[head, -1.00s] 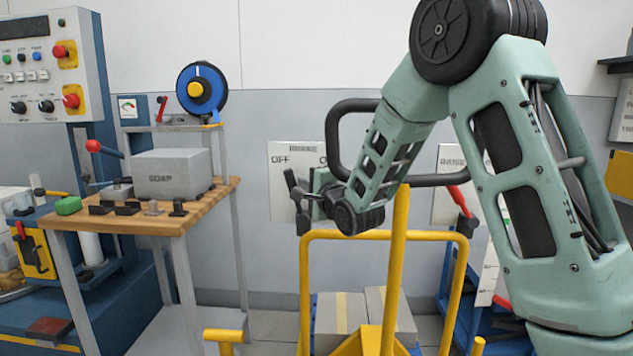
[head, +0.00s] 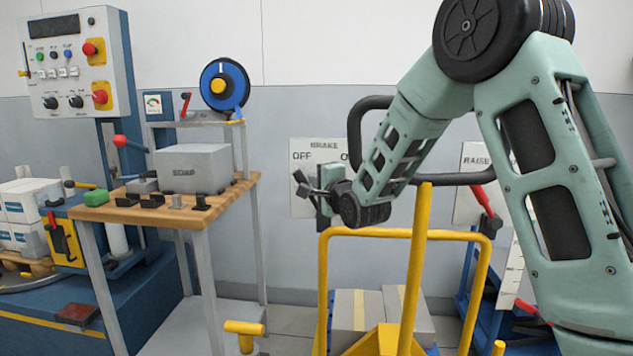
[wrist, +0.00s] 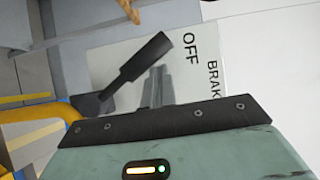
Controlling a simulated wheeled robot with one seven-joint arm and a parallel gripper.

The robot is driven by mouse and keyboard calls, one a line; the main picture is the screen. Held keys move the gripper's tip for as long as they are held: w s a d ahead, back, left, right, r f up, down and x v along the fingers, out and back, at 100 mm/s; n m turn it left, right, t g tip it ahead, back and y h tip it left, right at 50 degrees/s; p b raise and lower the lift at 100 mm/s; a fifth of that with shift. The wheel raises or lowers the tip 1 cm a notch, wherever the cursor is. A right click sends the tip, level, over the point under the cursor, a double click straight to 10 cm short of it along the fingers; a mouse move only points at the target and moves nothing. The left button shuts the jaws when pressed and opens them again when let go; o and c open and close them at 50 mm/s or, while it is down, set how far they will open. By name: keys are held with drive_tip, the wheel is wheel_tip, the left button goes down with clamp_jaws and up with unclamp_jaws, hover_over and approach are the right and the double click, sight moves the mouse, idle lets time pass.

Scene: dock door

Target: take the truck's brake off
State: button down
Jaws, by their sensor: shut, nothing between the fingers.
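The brake sign (head: 303,196) is a white plate marked BRAKE and OFF on the grey wall, partly hidden by my arm in the head view. It appears sideways in the wrist view (wrist: 206,75). There a black brake lever (wrist: 144,62) slants across the plate, its broad end beside the word OFF. My gripper (head: 318,188) is in front of the plate. Its grey fingertips (wrist: 157,87) are together and empty, beside the lever; I cannot tell whether they touch it. The yellow truck frame (head: 422,255) stands below my arm.
A red-handled lever (head: 482,200) by a RAISE sign (head: 470,170) is right of my gripper. Boxes (head: 358,312) lie behind the truck's frame.

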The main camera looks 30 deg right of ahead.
drive_tip(key=shift+a, duration=0.4)
